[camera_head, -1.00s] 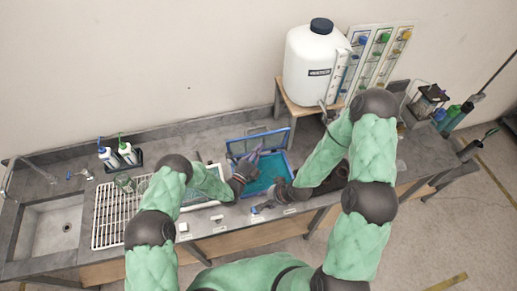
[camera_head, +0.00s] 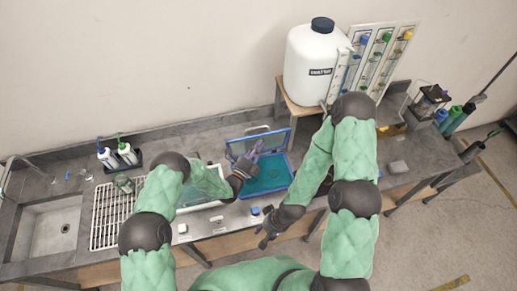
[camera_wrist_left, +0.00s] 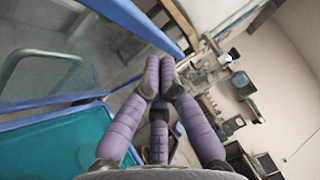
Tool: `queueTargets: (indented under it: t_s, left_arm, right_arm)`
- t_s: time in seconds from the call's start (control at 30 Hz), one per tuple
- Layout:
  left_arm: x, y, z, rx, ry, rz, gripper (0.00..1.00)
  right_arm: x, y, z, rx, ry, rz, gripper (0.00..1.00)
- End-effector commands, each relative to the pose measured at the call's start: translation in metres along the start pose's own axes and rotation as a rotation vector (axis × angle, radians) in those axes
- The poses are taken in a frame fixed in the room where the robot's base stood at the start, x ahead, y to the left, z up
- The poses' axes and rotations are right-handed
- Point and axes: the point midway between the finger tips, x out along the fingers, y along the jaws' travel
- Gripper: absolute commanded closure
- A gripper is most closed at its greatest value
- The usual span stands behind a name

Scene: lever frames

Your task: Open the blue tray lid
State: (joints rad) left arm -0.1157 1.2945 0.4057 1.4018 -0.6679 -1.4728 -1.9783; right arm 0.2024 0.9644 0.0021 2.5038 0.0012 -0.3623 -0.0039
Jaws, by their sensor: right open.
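The blue tray (camera_head: 291,176) sits on the counter with a teal interior. Its blue-framed clear lid (camera_head: 228,148) stands raised along the tray's back side. My left gripper (camera_head: 264,150) is over the tray's back left part, close to the lid. In the left wrist view, the purple fingers (camera_wrist_left: 165,72) converge at the tips beside the lid's blue edge (camera_wrist_left: 130,18); I cannot tell whether they touch it or how far they are closed. The tray (camera_wrist_left: 60,150) shows at lower left there. My right gripper (camera_head: 266,236) is open and empty, in front of the tray near the counter's front edge.
A white wire rack (camera_head: 104,218) and a sink (camera_head: 55,228) are to the left. A large white jug (camera_head: 312,65) stands on a wooden stand at the back. Small items lie along the front edge.

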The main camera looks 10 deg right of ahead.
Motion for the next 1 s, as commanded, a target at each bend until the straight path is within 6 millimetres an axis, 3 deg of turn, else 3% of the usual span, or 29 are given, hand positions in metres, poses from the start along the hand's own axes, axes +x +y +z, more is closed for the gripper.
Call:
queueTargets:
  t_s: [0.27, 0.43, 0.8, 1.0]
  left_arm:
    - [0.000, -0.001, 0.000, 0.001, 0.000, -0.001, 1.00]
    - [-0.013, 0.000, 0.001, 0.000, 0.000, 0.001, 1.00]
    - [-0.083, 0.000, 0.002, -0.001, -0.004, 0.002, 1.00]
    - [-0.110, 0.000, 0.001, 0.000, -0.002, 0.001, 1.00]
  right_arm:
    - [-0.001, 0.000, -0.001, 0.001, 0.001, 0.000, 0.56]
    - [-0.001, 0.000, -0.001, 0.001, 0.001, 0.000, 0.56]
    - [-0.001, 0.000, -0.001, 0.001, 0.001, 0.000, 0.56]
    - [-0.001, 0.000, -0.001, 0.001, 0.001, 0.000, 0.56]
